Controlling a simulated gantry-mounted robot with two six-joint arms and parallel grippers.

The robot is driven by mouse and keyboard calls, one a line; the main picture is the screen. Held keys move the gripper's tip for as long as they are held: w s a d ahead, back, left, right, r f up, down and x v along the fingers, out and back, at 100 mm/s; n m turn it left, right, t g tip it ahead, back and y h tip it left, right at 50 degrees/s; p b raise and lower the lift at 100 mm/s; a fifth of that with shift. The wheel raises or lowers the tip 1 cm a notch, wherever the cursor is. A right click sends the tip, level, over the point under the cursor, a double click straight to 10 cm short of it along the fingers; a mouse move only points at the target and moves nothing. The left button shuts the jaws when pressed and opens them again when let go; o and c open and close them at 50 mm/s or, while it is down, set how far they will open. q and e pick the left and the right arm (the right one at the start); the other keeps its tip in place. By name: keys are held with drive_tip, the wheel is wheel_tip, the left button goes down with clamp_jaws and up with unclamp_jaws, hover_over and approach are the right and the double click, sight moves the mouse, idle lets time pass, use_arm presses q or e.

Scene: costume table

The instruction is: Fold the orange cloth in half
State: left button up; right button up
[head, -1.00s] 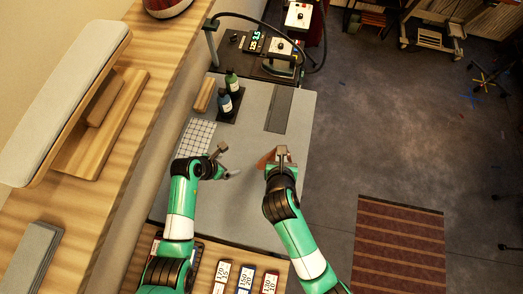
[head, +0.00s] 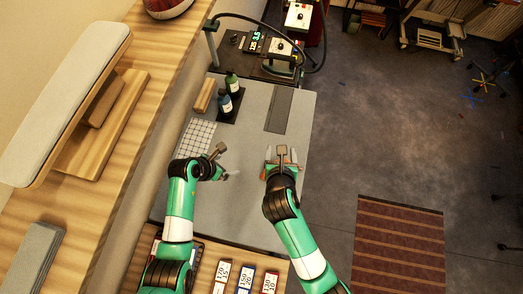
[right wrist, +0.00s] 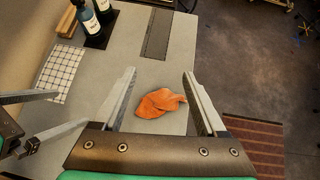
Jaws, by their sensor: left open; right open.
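The orange cloth (right wrist: 160,103) lies crumpled in a small heap on the grey table (right wrist: 125,62) in the right wrist view. My right gripper (head: 281,157) is open above the cloth. In the right wrist view its fingers (right wrist: 159,76) stand wide apart with the cloth between them in the picture, not gripped. My left gripper (head: 231,174) is open and empty, to the left of the cloth. Its fingers (right wrist: 62,112) also enter the right wrist view at the left.
A checked cloth (head: 197,138) lies at the table's left. Two bottles (head: 228,92) stand on a dark mat behind it, with a wooden block (head: 204,95) beside them. A dark grey strip (head: 279,108) lies at the back right. The middle of the table is largely clear.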

drive_tip(key=o, duration=0.4)
drive_tip(key=s+r+p, duration=0.2)
drive_tip(key=r+p, duration=0.1)
drive_tip(key=s+r+p, duration=0.1)
drive_tip(key=p, duration=0.1)
drive_tip(key=shift+a+r, duration=0.15)
drive_tip(key=shift+r, duration=0.15)
idle(0.3)
drive_tip(key=v, duration=1.1)
drive_tip(key=shift+s+r, duration=0.2)
drive_tip(key=shift+r, duration=0.05)
